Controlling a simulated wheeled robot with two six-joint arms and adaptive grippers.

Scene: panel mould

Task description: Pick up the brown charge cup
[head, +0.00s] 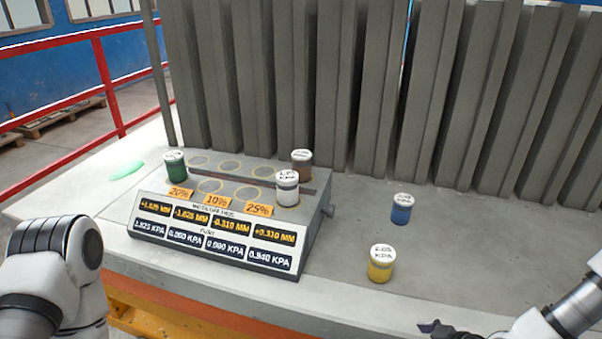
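The brown charge cup (302,172) stands upright at the back right of the grey console (319,215). It has a white lid, whose lettering is too small to read surely. A white cup (287,193) stands just in front of it and to its left. My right gripper (438,329) shows only as a dark tip at the bottom edge, well in front of and to the right of the brown cup. Whether it is open or shut cannot be seen. My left arm is at the lower left, and its gripper is out of view.
A green cup (176,171) stands at the console's back left, with several empty rings between. A blue cup (401,214) and a yellow cup (380,271) stand on the grey slab to the right. Tall grey panels (335,90) rise behind. The slab around these two cups is clear.

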